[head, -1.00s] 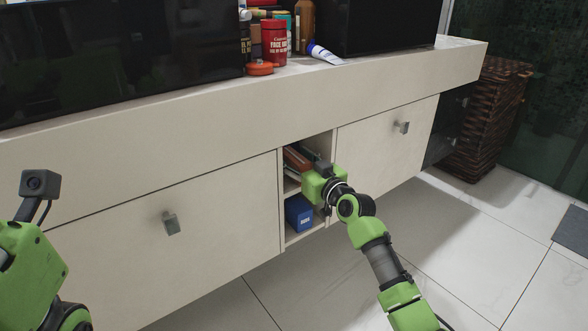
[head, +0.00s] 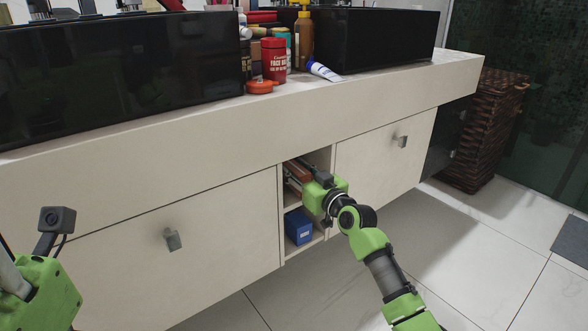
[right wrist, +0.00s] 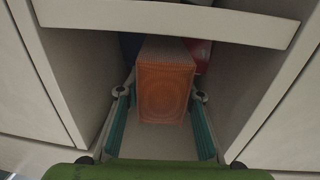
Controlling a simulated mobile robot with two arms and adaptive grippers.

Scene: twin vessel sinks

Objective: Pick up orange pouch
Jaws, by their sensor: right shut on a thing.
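The orange pouch (right wrist: 165,92) shows in the right wrist view as an upright orange block with a ringed pattern on its front. It is in the upper compartment of the open niche; in the head view only a reddish-orange part (head: 298,172) shows beside my gripper. My right gripper (right wrist: 161,108) reaches into this compartment, with one finger on each side of the pouch, shut on it. In the head view its green housing (head: 324,194) hides most of the compartment. My left gripper's green housing (head: 42,290) is at the lower left; its fingertips do not show clearly.
A blue box (head: 299,227) sits in the lower compartment. Blue and red things stand behind the pouch. Closed cabinet doors (head: 170,225) with knobs flank the niche. Bottles and a red jar (head: 274,60) stand on the counter above. A wicker basket (head: 485,130) is at right.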

